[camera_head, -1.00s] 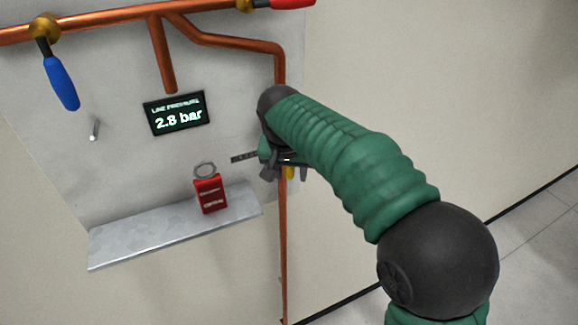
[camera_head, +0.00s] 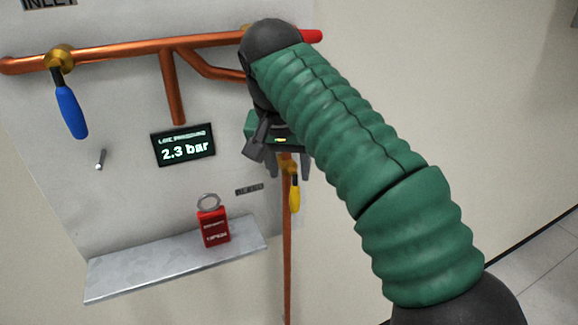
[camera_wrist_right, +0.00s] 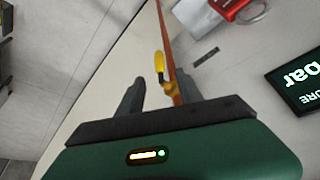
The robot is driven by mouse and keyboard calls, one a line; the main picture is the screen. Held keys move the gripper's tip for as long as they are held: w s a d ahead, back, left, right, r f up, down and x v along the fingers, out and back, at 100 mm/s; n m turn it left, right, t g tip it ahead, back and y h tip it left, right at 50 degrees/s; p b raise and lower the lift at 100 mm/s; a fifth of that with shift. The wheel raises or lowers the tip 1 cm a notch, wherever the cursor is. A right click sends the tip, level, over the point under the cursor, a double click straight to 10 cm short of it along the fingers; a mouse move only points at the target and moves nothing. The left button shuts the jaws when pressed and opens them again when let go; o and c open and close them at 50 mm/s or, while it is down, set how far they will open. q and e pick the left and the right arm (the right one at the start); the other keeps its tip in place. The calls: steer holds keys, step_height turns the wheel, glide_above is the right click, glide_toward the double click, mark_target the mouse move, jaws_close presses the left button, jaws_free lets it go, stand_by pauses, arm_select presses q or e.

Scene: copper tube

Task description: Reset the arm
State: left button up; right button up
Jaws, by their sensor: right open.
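My right arm comes in from the right in the head view, and its right gripper (camera_head: 272,165) is in front of the panel beside the vertical copper tube (camera_head: 287,240). The gripper is open and holds nothing. A valve with a yellow handle (camera_head: 294,193) hangs on that tube just below the gripper, apart from it. In the right wrist view, the open fingers (camera_wrist_right: 158,98) stand on either side of the yellow handle (camera_wrist_right: 159,65), which lies beyond them. My left gripper is in neither view.
A pressure display (camera_head: 183,146) reads 2.3 bar. A blue-handled valve (camera_head: 70,108) hangs at left, and a red handle (camera_head: 310,36) lies along the upper pipe. A red padlock (camera_head: 213,225) stands on the shelf (camera_head: 170,265). A small peg (camera_head: 100,159) sticks out of the panel.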

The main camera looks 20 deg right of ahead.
step_height(320, 180, down, 22)
steer(key=s+n+y, duration=0.2)
steer(key=n, duration=0.2)
steer(key=s+f+n+g+b, duration=0.1)
steer(key=s+f+n, duration=0.1)
steer(key=s+f, duration=1.4)
steer(key=s+b+x, duration=0.1)
steer(key=b+x, duration=1.1)
steer(key=shift+f+y, duration=0.3)
steer(key=shift+f, duration=0.1)
